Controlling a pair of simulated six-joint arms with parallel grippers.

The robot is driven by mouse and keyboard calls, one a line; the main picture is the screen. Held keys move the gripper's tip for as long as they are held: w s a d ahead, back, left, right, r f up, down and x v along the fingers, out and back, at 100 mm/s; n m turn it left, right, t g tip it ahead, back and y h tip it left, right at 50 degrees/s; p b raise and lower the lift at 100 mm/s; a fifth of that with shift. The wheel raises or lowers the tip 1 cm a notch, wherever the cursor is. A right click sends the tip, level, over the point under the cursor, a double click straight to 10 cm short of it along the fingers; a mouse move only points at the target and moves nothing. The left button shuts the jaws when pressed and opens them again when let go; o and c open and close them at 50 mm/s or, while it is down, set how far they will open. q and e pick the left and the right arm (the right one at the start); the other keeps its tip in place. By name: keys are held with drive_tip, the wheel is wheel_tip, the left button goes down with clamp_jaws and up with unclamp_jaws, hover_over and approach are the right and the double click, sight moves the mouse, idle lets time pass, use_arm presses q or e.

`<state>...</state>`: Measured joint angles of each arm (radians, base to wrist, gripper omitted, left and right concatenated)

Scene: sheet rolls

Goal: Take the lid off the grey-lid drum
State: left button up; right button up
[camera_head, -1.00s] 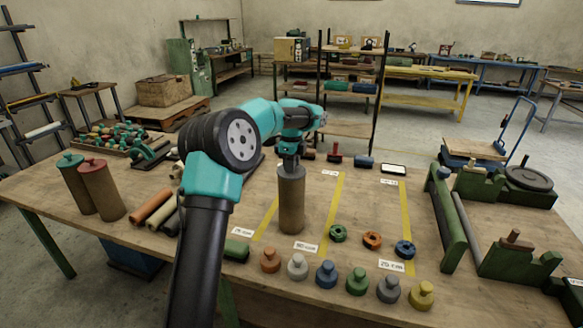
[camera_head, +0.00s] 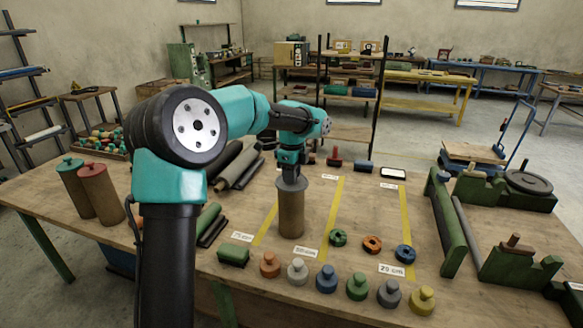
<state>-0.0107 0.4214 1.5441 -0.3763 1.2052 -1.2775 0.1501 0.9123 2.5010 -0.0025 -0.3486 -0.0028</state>
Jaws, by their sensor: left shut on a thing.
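The grey-lid drum (camera_head: 291,213) stands upright on the table in the middle of the view, a brown cylinder. Its grey lid (camera_head: 291,184) is at the top of the drum, and I see no clear gap between them. My left gripper (camera_head: 290,173) points straight down over the drum and is shut on the lid's knob, which its fingers mostly hide. My right gripper is not in view.
A red-lid drum (camera_head: 101,193) and a green-lid drum (camera_head: 73,184) stand at the left. Several coloured knobbed pieces, including a blue one (camera_head: 326,279), line the front edge. Green rests (camera_head: 446,222) stand at the right.

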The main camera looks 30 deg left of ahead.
use_arm(q)
drive_tip(key=s+d, duration=0.3)
drive_tip(key=s, duration=0.2)
drive_tip(key=shift+s+d+r, duration=0.25)
drive_tip(key=shift+s+r, duration=0.05)
drive_tip(key=shift+s, duration=0.05)
drive_tip(key=shift+a, duration=0.15)
